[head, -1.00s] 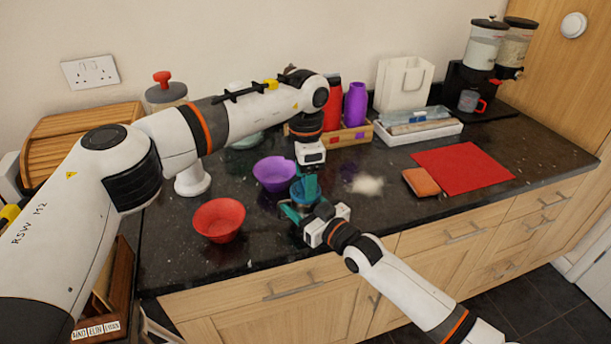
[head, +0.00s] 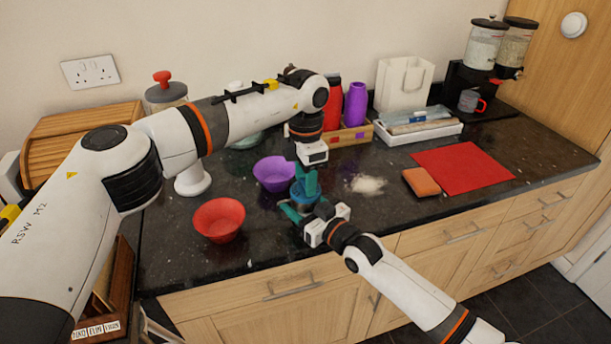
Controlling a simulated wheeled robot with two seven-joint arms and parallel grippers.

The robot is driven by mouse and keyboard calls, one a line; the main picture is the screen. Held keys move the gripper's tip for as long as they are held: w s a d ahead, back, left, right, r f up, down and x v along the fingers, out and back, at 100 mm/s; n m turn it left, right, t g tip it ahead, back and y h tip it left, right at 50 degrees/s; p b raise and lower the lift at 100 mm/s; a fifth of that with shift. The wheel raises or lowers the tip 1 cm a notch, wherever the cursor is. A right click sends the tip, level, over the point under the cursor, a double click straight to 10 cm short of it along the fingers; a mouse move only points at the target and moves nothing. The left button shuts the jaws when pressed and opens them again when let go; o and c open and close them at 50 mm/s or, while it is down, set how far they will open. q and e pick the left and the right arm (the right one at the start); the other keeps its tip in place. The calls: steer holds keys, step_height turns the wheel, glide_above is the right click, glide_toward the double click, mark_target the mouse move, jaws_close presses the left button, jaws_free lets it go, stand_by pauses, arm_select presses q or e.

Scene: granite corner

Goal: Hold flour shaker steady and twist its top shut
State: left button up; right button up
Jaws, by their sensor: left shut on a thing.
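The flour shaker (head: 302,196) stands on the dark counter near its front edge, mostly hidden by my grippers; a blue part of it shows. My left gripper (head: 308,190) points down from above, its teal fingers shut on the shaker's top. My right gripper (head: 298,210) comes in low from the front right, with a teal finger beside the shaker's lower part. Its other finger and its grip are hidden, so I cannot tell whether it is closed on the body.
A purple bowl (head: 273,172) and a red bowl (head: 218,219) stand close on the left. Spilled flour (head: 367,184), an orange sponge (head: 421,182) and a red mat (head: 462,169) lie to the right. A wooden box with bottles (head: 350,134) stands behind.

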arm_select(q)
steer(key=n, duration=1.2)
steer(key=shift+w, duration=0.1)
steer(key=shift+n, duration=2.2)
arm_select(e)
steer(key=shift+f, duration=0.1)
arm_select(q)
steer(key=o, duration=1)
steer(key=shift+r, duration=0.1)
step_height(320, 180, up, 12)
